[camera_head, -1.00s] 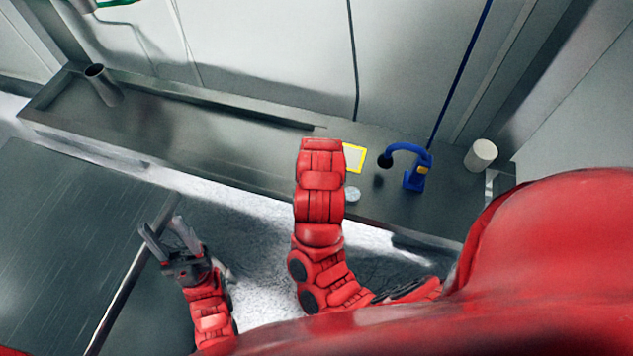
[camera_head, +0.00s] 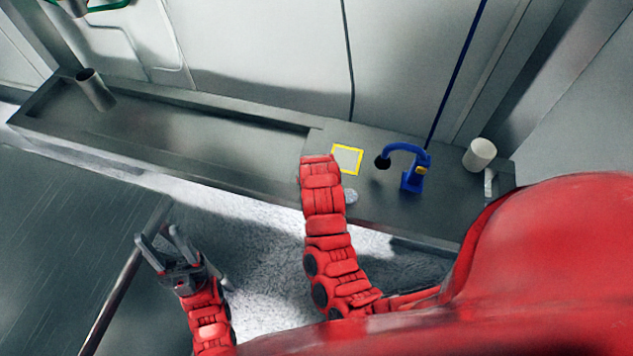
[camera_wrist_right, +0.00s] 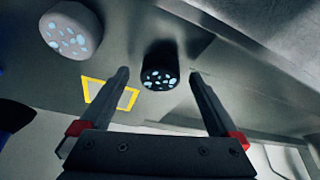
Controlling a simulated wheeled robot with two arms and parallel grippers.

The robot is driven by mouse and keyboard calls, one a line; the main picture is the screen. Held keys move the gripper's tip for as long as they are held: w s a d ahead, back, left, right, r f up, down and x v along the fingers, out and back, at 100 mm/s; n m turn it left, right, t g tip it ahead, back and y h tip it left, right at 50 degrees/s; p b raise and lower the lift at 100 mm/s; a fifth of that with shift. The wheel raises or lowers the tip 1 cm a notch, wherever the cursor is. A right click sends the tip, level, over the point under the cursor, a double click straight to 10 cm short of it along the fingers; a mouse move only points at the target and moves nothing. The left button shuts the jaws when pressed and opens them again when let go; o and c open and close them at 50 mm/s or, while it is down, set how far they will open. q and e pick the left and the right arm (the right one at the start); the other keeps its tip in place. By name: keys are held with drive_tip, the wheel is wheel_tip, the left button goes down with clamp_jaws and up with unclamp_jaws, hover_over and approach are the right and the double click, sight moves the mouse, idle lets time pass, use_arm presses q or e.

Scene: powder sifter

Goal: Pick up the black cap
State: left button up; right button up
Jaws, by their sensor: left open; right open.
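The black cap (camera_wrist_right: 160,62) shows in the right wrist view as a short dark cylinder with pale blue spots on its visible end face. My right gripper (camera_wrist_right: 159,75) is open, and the cap appears between its two fingertips with gaps on both sides. I cannot tell how far beyond the fingertips it is. In the head view my red right arm reaches the bench and hides that gripper; I cannot make out the cap there. My left gripper (camera_head: 158,237) is open and empty at the lower left, away from the bench.
A yellow square outline (camera_head: 347,159) marks the bench (camera_head: 440,211). Right of it stand a blue hooked device (camera_head: 412,178) and a white cylinder (camera_head: 479,155). A spotted grey-white cylinder (camera_wrist_right: 71,29) shows in the right wrist view. A grey tube (camera_head: 96,90) stands at the far left.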

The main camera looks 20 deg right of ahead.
drive_tip(key=shift+w+f, duration=0.1)
drive_tip(key=shift+f, duration=0.1)
drive_tip(key=c, duration=1.4)
drive_tip(key=shift+r, duration=0.1)
drive_tip(key=shift+c, duration=0.2)
